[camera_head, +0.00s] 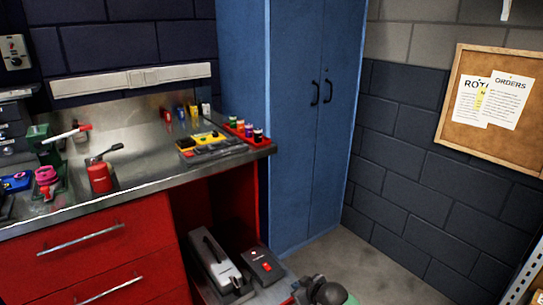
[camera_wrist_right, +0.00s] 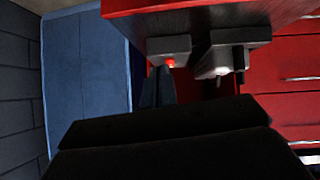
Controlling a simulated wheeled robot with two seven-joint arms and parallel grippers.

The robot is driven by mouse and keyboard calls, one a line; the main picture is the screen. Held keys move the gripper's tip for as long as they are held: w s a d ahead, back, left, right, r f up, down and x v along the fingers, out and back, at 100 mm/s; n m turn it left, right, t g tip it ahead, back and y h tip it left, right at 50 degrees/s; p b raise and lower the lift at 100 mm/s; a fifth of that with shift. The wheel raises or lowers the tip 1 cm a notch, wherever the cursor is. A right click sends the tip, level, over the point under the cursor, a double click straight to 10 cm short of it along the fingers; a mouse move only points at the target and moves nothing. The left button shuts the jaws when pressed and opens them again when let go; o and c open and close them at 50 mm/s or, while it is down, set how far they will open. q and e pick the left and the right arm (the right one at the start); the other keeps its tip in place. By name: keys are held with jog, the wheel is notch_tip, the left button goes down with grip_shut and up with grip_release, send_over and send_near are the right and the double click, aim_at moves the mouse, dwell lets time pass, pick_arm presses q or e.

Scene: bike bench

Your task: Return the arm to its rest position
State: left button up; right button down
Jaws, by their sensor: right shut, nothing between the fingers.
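My right gripper (camera_wrist_right: 158,88) shows in the right wrist view as two slim grey fingers close together, with nothing between them. It points toward the open space under the bench and is apart from what stands there. The dark wrist housing fills the lower part of that view. In the head view, a dark rounded part of my right arm shows at the bottom edge, low in front of the bench; the fingers cannot be made out there. My left arm and gripper are not in view.
A steel-topped red workbench (camera_head: 128,192) carries a red can (camera_head: 100,178), a red tray of small bottles (camera_head: 246,130) and other tools. Under its right end stand a grey machine (camera_head: 216,264) and a box with a red button (camera_head: 262,266). A blue cabinet (camera_head: 290,110) stands behind; floor to the right is clear.

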jog(key=s+d+r+g+h+p, duration=0.1)
jog(key=s+d+r+h, duration=0.2)
jog(key=s+r, duration=0.35)
jog(key=s+d+r+m+g+h+p, duration=0.15)
jog(key=s+r+p, duration=0.35)
jog(key=s, duration=0.6)
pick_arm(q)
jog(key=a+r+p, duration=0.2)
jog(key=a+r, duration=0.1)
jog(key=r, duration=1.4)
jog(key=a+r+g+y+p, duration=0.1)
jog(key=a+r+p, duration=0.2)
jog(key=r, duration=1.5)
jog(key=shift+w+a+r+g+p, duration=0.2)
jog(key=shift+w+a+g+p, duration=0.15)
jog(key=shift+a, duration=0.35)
pick_arm(e)
jog(key=s+f+m+g, duration=0.2)
jog(key=s+m+g, duration=0.2)
jog(key=s, duration=2)
jog(key=shift+d+y, duration=0.15)
jog(key=shift+y, duration=0.3)
jog(key=shift+f, duration=0.1)
